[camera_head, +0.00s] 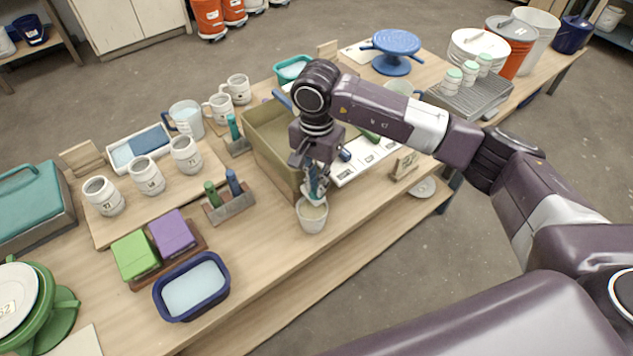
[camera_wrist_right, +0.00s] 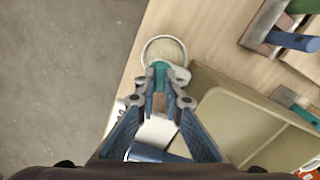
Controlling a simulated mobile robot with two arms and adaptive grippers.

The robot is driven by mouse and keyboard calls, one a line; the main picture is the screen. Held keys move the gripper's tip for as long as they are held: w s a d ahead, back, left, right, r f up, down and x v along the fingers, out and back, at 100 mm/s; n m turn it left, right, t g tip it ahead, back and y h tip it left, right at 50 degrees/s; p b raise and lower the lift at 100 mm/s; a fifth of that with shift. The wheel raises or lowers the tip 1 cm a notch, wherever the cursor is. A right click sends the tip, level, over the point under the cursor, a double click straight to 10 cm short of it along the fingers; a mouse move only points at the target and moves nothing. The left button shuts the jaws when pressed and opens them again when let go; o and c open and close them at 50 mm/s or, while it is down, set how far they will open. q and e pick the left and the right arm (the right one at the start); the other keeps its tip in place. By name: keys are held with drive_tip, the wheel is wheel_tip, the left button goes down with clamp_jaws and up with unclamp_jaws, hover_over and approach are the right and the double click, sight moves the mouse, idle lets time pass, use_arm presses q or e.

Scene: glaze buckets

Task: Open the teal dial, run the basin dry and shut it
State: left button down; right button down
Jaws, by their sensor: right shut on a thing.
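The olive-tan basin (camera_head: 258,150) stands near the table's front edge, and its wall also shows in the right wrist view (camera_wrist_right: 215,90). My right gripper (camera_head: 316,192) is at the basin's front side, pointing down. In the right wrist view my right gripper (camera_wrist_right: 161,83) is shut on the teal dial (camera_wrist_right: 160,69), which is partly hidden between the fingertips. A pale cup (camera_head: 312,217) stands below the dial and has beige liquid in it; it also shows in the right wrist view (camera_wrist_right: 166,46). My left gripper is in neither view.
A rack with green and blue handled tools (camera_head: 229,204) stands left of the cup. A navy tub (camera_head: 192,288) and green and purple blocks (camera_head: 152,245) are further left. A white palette strip (camera_head: 365,160) lies right of the basin. The table's front edge is close to the cup.

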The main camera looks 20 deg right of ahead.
drive_tip(key=shift+f+b, duration=0.15)
drive_tip(key=shift+b, duration=0.4)
drive_tip(key=shift+w+f+m+b, duration=0.1)
drive_tip(key=shift+m+b, duration=1)
drive_tip(key=shift+b, duration=0.05)
drive_tip(key=shift+m+b, duration=0.65)
drive_tip(key=shift+m, duration=0.15)
drive_tip(key=shift+r+m, duration=0.3)
drive_tip(key=c, duration=2)
unclamp_jaws()
drive_tip(key=shift+c, duration=0.2)
drive_tip(key=shift+r, duration=0.15)
